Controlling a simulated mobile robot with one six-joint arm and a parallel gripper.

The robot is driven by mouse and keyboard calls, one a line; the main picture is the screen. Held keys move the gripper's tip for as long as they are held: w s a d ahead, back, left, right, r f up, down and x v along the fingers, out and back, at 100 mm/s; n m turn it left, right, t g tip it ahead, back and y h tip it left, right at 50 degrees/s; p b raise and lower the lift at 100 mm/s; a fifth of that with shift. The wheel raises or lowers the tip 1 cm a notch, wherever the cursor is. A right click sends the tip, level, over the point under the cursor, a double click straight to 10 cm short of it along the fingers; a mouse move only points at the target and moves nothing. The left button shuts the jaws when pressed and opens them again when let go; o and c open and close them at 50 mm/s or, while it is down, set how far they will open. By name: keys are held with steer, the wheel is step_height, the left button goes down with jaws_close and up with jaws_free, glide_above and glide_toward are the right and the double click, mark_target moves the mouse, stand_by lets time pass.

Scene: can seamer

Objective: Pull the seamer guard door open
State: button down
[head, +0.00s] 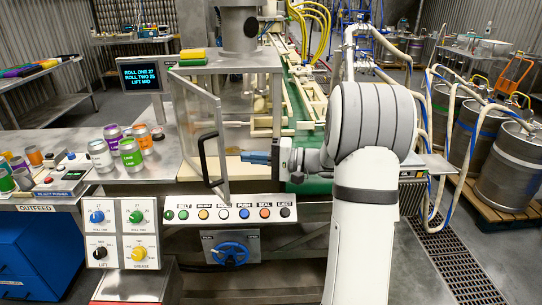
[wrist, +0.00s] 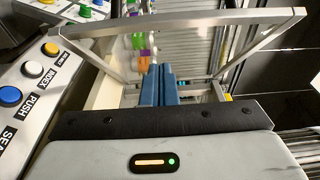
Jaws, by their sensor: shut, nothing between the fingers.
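The seamer guard door (head: 196,112) is a clear panel in a thin metal frame on the front of the seamer. It stands at an angle to the seamer, swung part way out, with a gap at its right. Its black bow-shaped handle (head: 203,158) is on the near side of the panel. My gripper (head: 246,157) is right of the handle, its blue fingers pointing left and apart from it. The fingers are together and empty; they also show in the wrist view (wrist: 157,85). A metal frame crosses the wrist view beyond them; I cannot tell which part it is.
A button panel (head: 232,214) runs along the front below the door. Several cans (head: 127,145) stand on the table to the left, near a display screen (head: 147,75). Kegs (head: 489,150) and hoses are at the right. Floor at lower right is open.

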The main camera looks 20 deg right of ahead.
steer(key=a, duration=0.2)
steer(key=s+a, duration=0.1)
steer(key=a, duration=0.1)
steer(key=shift+s+p, duration=0.1)
steer(key=shift+p, duration=0.2)
